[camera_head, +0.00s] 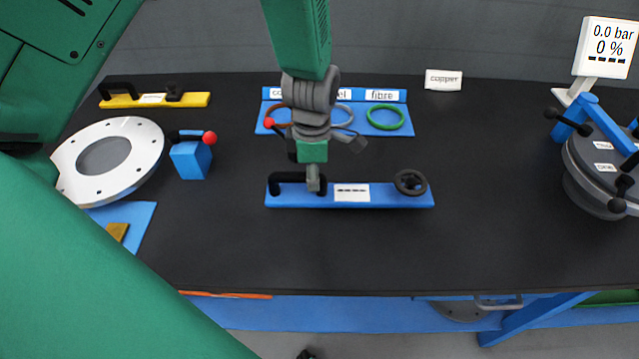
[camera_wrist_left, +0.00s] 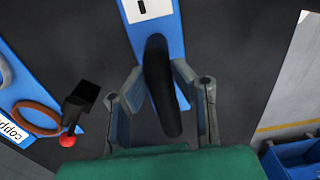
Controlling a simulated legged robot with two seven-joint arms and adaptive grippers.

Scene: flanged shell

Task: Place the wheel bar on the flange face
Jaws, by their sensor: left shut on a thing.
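The wheel bar (camera_head: 385,196) is a long blue bar lying on the dark bench, with a black handle at its left end, a label in the middle and a black handwheel at its right end. My left gripper (camera_head: 313,186) is above its left end. In the left wrist view the fingers (camera_wrist_left: 165,100) are on both sides of the black handle (camera_wrist_left: 160,80), shut on it. A white round flange (camera_head: 143,150) with bolt holes is at the left, partly hidden by my green arm. A grey flanged body (camera_head: 597,168) with black knobs is at the right edge, cut off.
A blue rack (camera_head: 274,94) with coloured rings stands behind the wheel bar. A yellow bar (camera_head: 190,99) lies at the back left. A blue block (camera_head: 190,160) with a red-knobbed lever is beside the white flange. The bench (camera_head: 490,200) is clear right of the bar.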

